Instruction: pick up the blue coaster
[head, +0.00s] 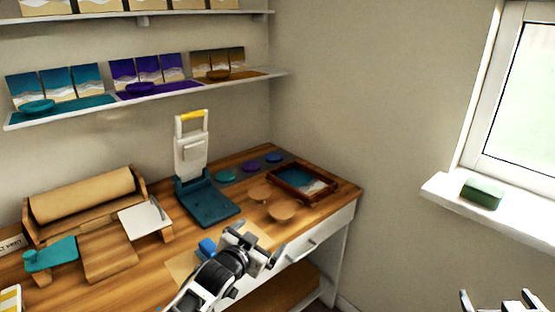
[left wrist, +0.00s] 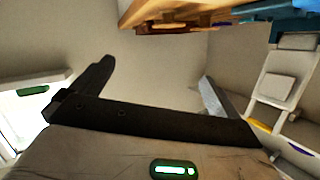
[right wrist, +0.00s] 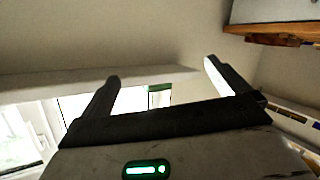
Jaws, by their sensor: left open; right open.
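Three small round coasters lie in a row on a grey strip at the back of the wooden worktop: a teal one (head: 225,176), a purple one (head: 251,166) and a blue one (head: 274,158), farthest right. My left gripper (head: 262,243) is open and empty near the worktop's front edge, in front of the coasters and well apart from them. Its jaws also show empty in the left wrist view (left wrist: 155,72). My right gripper (head: 496,296) is open and empty at the bottom right, away from the worktop; the right wrist view (right wrist: 161,70) shows its spread fingers. Neither wrist view shows a coaster.
A framed tray (head: 332,193) and wooden discs (head: 282,211) lie in front of the coasters. A dark teal stand with a white upright (head: 191,155) is left of them. A small blue object (head: 208,246) is beside my left gripper. Shelves (head: 150,95) hang above.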

